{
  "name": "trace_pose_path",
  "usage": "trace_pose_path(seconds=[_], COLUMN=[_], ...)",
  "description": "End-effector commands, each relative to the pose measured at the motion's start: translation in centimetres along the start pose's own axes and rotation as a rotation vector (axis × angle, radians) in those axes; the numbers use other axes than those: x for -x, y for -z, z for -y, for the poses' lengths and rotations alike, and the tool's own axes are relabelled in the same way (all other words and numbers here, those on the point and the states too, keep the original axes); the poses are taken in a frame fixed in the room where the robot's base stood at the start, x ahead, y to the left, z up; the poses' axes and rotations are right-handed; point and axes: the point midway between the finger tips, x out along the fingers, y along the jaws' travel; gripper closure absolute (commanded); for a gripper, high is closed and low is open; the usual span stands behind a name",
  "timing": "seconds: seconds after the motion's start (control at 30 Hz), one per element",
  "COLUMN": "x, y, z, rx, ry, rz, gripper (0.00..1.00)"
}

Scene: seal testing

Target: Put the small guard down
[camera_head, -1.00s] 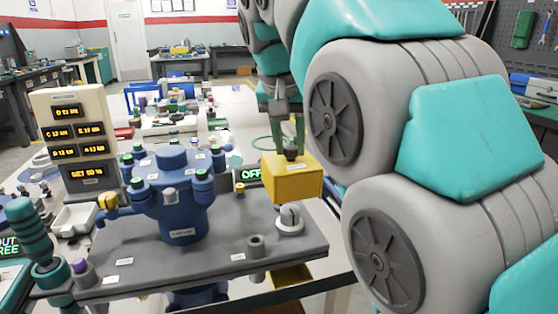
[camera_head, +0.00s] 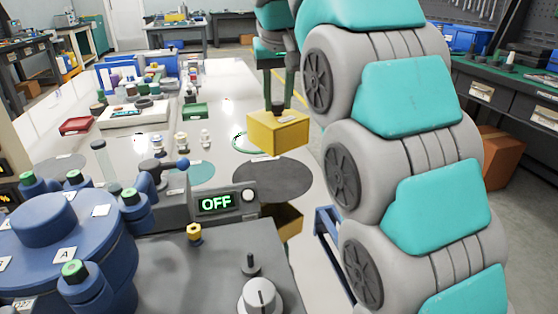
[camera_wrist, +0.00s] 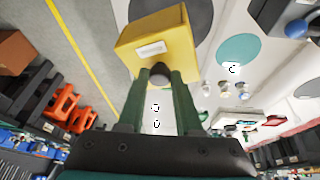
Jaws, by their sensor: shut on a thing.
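The small guard is a yellow box (camera_head: 278,132) with a dark knob on top. My gripper (camera_head: 279,100) is shut on that knob, and the guard hangs below the green fingers.
A blue valve body (camera_head: 50,235) and a box with a green "OFF" display (camera_head: 215,203) stand at the front left. A teal round mat (camera_head: 192,174), small fittings (camera_head: 182,140) and a red tray (camera_head: 76,126) lie farther left. An open yellow bin (camera_head: 284,220) sits below the mat.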

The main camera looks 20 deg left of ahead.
Motion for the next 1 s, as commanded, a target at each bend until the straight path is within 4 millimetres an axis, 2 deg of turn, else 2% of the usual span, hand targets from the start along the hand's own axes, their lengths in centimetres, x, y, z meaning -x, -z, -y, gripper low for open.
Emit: trace_pose_path(seconds=[0.13, 0.17, 0.53, 0.8, 1.0], x=[-2.9, -2.7, -5.4, -6.2, -8.0], y=[-1.3, -1.2, -2.2, -2.5, -3.3], z=[0.2, 0.2, 0.3, 0.4, 0.4], rx=[0.004, 0.004, 0.001, 0.002, 0.002], ry=[0.001, 0.001, 0.0, 0.0, 0.0], rz=[0.003, 0.003, 0.002, 0.002, 0.003], gripper=[1.0, 1.0, 1.0, 1.0, 1.0])
